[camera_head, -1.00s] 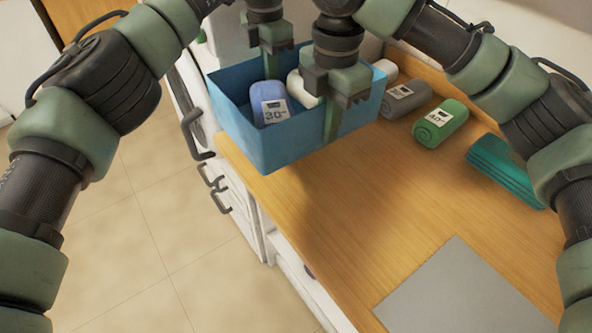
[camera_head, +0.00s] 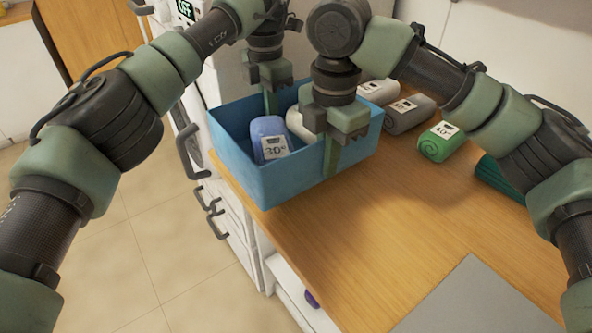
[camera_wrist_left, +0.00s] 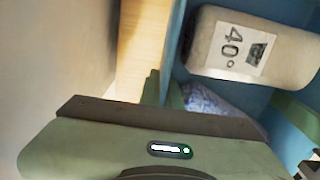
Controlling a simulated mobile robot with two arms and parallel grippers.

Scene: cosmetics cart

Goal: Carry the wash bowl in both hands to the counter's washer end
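The wash bowl is a blue rectangular tub (camera_head: 297,185) at the far left end of the wooden counter (camera_head: 400,225), near its edge. I cannot tell if it rests on the wood or hangs just above. It holds a blue rolled towel marked 30 (camera_head: 268,138) and a cream one (camera_head: 299,124), marked 40 in the left wrist view (camera_wrist_left: 285,50). My right gripper (camera_head: 335,150) is shut on the bowl's near right wall. My left gripper (camera_head: 270,98) is at the opposite far wall; the left wrist view shows its fingers either side of that wall.
Rolled towels lie right of the bowl: white (camera_head: 379,92), grey (camera_head: 409,113), green (camera_head: 438,143) and teal (camera_head: 497,178). A grey mat (camera_head: 475,300) lies on the near counter. A white appliance with a display (camera_head: 186,10) stands behind. White drawers with dark handles (camera_head: 228,215) are below the counter.

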